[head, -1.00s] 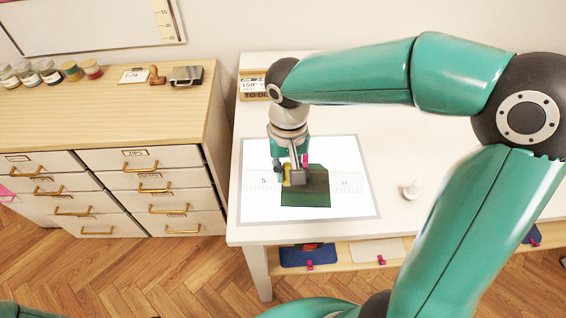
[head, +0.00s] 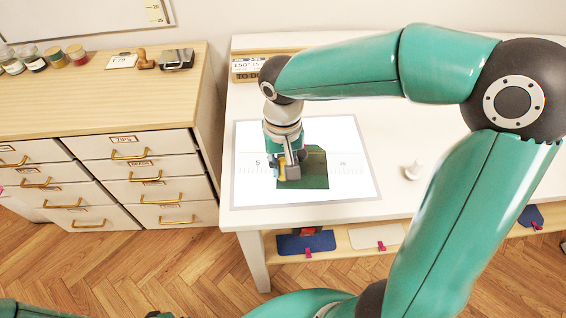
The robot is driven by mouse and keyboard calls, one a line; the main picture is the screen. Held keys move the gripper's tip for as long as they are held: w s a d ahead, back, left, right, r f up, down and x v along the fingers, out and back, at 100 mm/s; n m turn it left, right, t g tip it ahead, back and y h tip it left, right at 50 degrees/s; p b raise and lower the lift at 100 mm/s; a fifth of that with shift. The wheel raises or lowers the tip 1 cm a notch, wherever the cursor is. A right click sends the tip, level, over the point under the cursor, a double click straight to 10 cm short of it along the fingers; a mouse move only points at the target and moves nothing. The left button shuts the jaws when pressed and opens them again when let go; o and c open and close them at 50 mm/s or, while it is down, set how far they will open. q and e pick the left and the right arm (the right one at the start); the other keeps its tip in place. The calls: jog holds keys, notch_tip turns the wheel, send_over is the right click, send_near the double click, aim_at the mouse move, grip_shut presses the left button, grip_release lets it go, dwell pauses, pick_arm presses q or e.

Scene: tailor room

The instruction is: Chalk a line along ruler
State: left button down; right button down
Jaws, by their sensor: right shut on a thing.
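A dark green piece of cloth (head: 316,170) lies on a white, grey-edged board (head: 352,192) on the white table. A ruler scale with ticks and numbers (head: 345,168) runs across the board on both sides of the cloth; its middle stretch is hard to make out. My right gripper (head: 287,172) points down over the cloth's left part. It is shut on a small yellow piece (head: 281,172), which may be the chalk. Its tip is low over the cloth; I cannot tell if it touches. The gripper hides part of the cloth and scale.
A small white knobbed object (head: 412,171) stands right of the board on the white table (head: 400,130). A label box (head: 247,70) is at the back left. A drawer cabinet (head: 120,80) with jars and a stamp stands left. Blue and white pieces lie on the shelf below.

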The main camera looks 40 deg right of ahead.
jog(key=shift+f+b, duration=0.35)
jog(key=shift+f, duration=0.05)
dwell(0.6)
jog(key=shift+s+d, duration=0.1)
jog(key=shift+s+d, duration=0.45)
jog(key=shift+d, duration=0.05)
dwell(0.4)
jog(key=shift+s+d+b, duration=0.3)
jog(key=shift+s+d, duration=0.15)
jog(key=shift+d, duration=0.1)
jog(key=shift+d, duration=0.1)
jog(key=shift+s+d, duration=0.45)
jog(key=shift+d, duration=0.1)
jog(key=shift+d, duration=0.15)
jog(key=shift+s+d, duration=0.4)
jog(key=shift+d, duration=0.05)
